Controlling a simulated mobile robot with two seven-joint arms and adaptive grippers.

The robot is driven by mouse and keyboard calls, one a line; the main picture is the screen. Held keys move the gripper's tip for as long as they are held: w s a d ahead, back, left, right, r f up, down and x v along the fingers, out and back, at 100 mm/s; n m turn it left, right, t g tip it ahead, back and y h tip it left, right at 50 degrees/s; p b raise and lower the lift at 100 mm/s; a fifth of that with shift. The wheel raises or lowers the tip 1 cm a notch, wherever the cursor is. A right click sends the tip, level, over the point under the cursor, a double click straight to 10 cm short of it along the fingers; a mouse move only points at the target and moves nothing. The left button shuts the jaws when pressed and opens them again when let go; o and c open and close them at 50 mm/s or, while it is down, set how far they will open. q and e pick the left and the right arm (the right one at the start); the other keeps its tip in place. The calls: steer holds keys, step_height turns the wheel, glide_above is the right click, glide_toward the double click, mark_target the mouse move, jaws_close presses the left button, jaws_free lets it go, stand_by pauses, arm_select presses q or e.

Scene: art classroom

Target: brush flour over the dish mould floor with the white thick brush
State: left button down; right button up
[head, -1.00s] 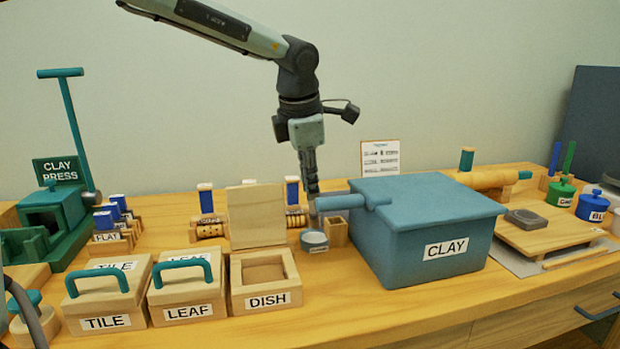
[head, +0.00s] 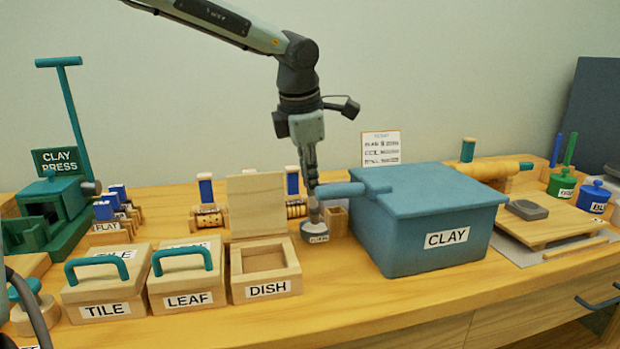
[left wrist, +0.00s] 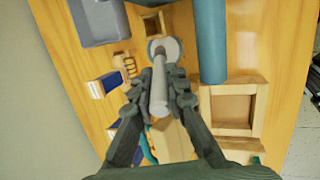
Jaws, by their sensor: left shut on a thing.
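The dish mould (head: 240,267) is an open wooden box labelled DISH, with its lid (head: 257,205) raised behind it. Its recessed floor (head: 264,261) looks bare; the open mould also shows in the left wrist view (left wrist: 262,108). My left gripper (head: 313,192) is shut on the pale brush (left wrist: 159,92), pointing down to the right of and behind the mould. The brush's lower end is at the small flour bowl (head: 317,239); the bowl also shows in the left wrist view (left wrist: 174,45). I cannot tell how deep the brush tip sits. My right gripper is not in view.
The blue CLAY bin (head: 430,245) stands close right of the bowl, its handle (head: 340,190) reaching near my gripper. The LEAF (head: 188,285) and TILE (head: 104,290) moulds are left of DISH.

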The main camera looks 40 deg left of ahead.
arm_select(q)
steer(key=shift+f+b, duration=0.55)
steer(key=shift+b, duration=0.05)
stand_by(0.6)
steer(key=shift+f, duration=0.1)
stand_by(1.4)
steer(key=shift+r+p, duration=1.9)
steer(key=shift+r, duration=1.7)
steer(key=shift+f, duration=0.15)
